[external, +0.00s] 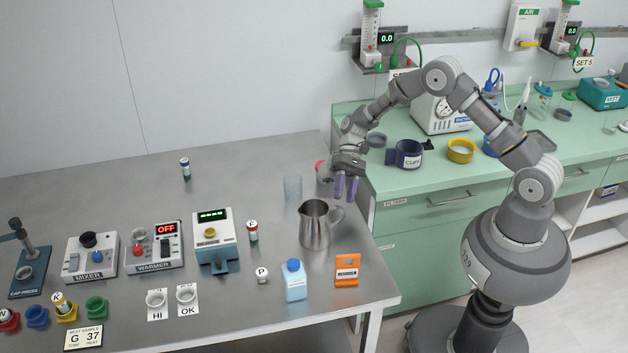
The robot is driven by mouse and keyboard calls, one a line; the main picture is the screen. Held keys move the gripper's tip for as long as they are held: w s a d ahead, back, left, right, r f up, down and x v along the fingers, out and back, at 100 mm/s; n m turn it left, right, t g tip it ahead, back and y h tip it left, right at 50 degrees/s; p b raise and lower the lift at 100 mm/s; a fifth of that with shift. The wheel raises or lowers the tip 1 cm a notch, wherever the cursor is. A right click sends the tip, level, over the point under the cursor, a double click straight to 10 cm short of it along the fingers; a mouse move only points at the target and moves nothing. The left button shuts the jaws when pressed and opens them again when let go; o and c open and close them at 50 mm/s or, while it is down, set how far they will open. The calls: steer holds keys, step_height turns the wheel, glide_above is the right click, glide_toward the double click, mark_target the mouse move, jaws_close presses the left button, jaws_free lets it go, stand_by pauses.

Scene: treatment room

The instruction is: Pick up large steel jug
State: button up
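The large steel jug (315,226) stands upright on the steel table, near its right end. Its spout points left and its handle is on the right. My gripper (346,188) hangs above and slightly right of the jug, apart from it, with its purple fingers pointing down. The two fingers show a gap between them and hold nothing that I can see. How far the gripper is behind the jug is hard to tell from this view.
Behind the jug stand a clear cup (292,188) and a steel vessel with a red part (322,174), close to my gripper. In front are a blue-capped bottle (295,281) and an orange box (347,271). The table's back left is mostly clear.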

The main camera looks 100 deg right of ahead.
steer(key=b+x, duration=0.2)
steer(key=x, duration=0.4)
steer(key=shift+w+a+b, duration=0.1)
steer(key=shift+a+b, duration=0.15)
steer(key=shift+b, duration=0.1)
steer(key=shift+r, duration=0.1)
jaws_close()
stand_by(0.9)
